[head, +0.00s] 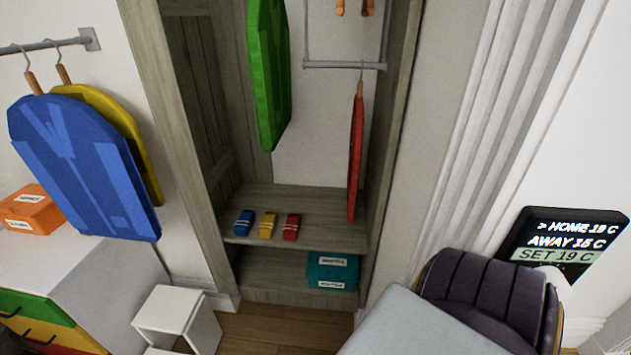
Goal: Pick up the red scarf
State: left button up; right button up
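A small red folded item with white stripes, which looks like the red scarf (291,227), lies on the wardrobe shelf (330,234). It is the rightmost of three similar items, beside a yellow one (267,224) and a blue one (243,222). They lie apart, with small gaps between them. A larger red garment (355,155) hangs edge-on from a hanger to the right, its lower end near the shelf. Neither of my grippers shows in the head view.
A green garment (268,75) hangs in the open wardrobe. A teal box (332,271) sits below the shelf. Blue (80,165) and yellow garments hang at left. A white stool-like block (180,318), a grey flat surface (405,325) and a dark chair (490,290) stand in front.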

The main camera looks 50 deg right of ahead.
aim_at(291, 230)
jog(key=z, duration=1.35)
jog(key=i+j+z, duration=0.15)
jog(key=j+z, duration=0.15)
jog(key=i+j+z, duration=0.1)
jog(key=j+z, duration=0.15)
